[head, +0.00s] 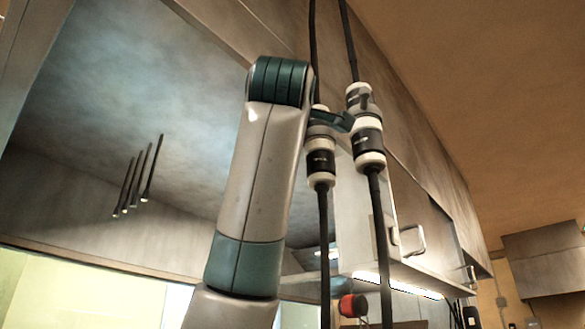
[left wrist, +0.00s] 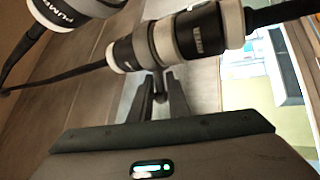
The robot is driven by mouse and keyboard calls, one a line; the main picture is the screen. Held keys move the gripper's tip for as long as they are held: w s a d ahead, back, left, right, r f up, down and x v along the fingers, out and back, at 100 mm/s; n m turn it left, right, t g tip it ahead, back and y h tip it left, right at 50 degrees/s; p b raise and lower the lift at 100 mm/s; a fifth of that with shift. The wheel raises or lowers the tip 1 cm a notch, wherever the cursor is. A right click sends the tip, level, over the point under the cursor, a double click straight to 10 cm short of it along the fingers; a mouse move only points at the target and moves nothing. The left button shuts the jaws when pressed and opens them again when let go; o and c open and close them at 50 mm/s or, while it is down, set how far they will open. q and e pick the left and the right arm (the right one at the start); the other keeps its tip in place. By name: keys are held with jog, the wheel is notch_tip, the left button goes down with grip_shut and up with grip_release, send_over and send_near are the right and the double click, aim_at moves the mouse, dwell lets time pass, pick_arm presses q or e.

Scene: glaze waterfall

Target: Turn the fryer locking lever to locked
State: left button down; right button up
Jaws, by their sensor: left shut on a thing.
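Two black-and-white cable couplings hang side by side in the head view, a nearer right one (head: 368,138) and a left one (head: 320,165). In the left wrist view, one coupling (left wrist: 205,32), its label too blurred to read surely, crosses just beyond my left gripper (left wrist: 162,92). The gripper's dark fingers are shut on a small dark part, seemingly the locking lever (left wrist: 159,78), under that coupling. The lever is mostly hidden between the fingers. My right gripper is out of view.
A second coupling (left wrist: 75,8) marked PUMP sits at the upper left of the left wrist view, close by. Black cables run above and below both couplings. Wall cabinets with handles (head: 413,240) stand behind at right. A sloping metal hood (head: 150,90) fills the left.

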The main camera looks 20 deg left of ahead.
pick_arm(q)
jog(key=shift+f, duration=0.1)
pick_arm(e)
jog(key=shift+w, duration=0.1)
pick_arm(q)
jog(key=c, duration=1.8)
grip_release()
pick_arm(e)
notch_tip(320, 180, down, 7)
jog(key=b, duration=0.7)
pick_arm(q)
jog(key=b+v, duration=0.2)
jog(key=v, duration=1.5)
jog(key=shift+s+d, duration=0.2)
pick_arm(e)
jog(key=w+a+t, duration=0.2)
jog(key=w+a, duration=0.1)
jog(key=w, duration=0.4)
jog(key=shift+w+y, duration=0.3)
pick_arm(q)
jog(key=shift+w, duration=0.1)
